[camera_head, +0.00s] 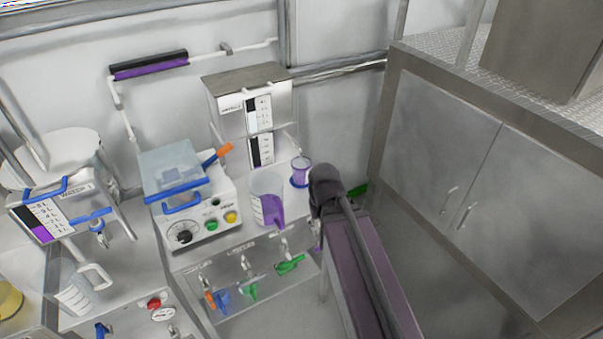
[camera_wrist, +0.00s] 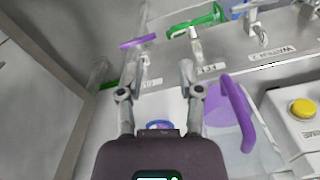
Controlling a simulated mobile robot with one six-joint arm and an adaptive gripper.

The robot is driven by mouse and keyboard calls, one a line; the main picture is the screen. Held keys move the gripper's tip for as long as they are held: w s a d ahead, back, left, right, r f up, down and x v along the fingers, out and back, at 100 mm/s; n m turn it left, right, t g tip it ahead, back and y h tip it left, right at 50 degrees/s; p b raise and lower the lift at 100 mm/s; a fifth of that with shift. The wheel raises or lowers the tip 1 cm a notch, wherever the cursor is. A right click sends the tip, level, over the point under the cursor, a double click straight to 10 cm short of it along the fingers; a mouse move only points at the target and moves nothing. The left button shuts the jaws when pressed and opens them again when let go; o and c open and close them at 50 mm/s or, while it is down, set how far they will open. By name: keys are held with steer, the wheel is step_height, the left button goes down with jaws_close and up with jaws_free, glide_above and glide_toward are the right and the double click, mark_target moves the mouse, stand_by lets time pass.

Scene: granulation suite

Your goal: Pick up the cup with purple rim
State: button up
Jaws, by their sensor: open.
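The small clear cup with a purple rim (camera_head: 301,167) stands upright on a blue round base at the right end of the bench, in the head view. My gripper (camera_wrist: 158,66) is open, with its two fingers apart and nothing seen held between them in the wrist view. In the head view the dark end of my arm is just right of the cup, and the fingers are hidden. In the wrist view a small blue curved edge (camera_wrist: 159,125) shows between the finger bases; I cannot tell if it belongs to the cup's base.
A larger clear jug with a purple handle (camera_head: 267,200) stands left of the cup; it also shows in the wrist view (camera_wrist: 230,115). A white machine with knobs (camera_head: 200,212) is further left. Coloured valve handles (camera_head: 290,265) line the bench front. Grey cabinets (camera_head: 455,190) stand right.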

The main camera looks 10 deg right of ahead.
steer(key=w+r+n+t+p, duration=0.1)
steer(key=w+r+n+p, duration=0.2)
steer(key=w+n, duration=0.4)
steer(key=w+r+n+t+p, duration=0.1)
steer(key=w+r+n+p, duration=0.2)
steer(key=w, duration=1.6)
steer(key=r+n, duration=0.1)
steer(key=n, duration=0.2)
steer(key=shift+d+n+y, duration=0.25)
steer(key=shift+n+y, duration=0.05)
steer(key=shift+n, duration=0.1)
steer(key=shift+f, duration=0.15)
steer(key=b, duration=0.8)
glide_above(300, 176)
steer(key=s, duration=0.1)
step_height(300, 176, down, 8)
steer(key=shift+d+f, duration=0.1)
steer(key=shift+d, duration=0.15)
steer(key=shift+f, duration=0.1)
steer(key=shift+w+a+f+b, duration=0.1)
steer(key=shift+w+f+b, duration=0.1)
steer(key=shift+f+b, duration=0.65)
steer(key=shift+w+a+f+b, duration=0.1)
steer(key=shift+w+f+b, duration=0.05)
steer(key=shift+f+b, duration=0.7)
steer(key=shift+w+a+f+b, duration=0.1)
steer(key=shift+w+f+b, duration=0.1)
steer(key=shift+f+b, duration=0.6)
jaws_close()
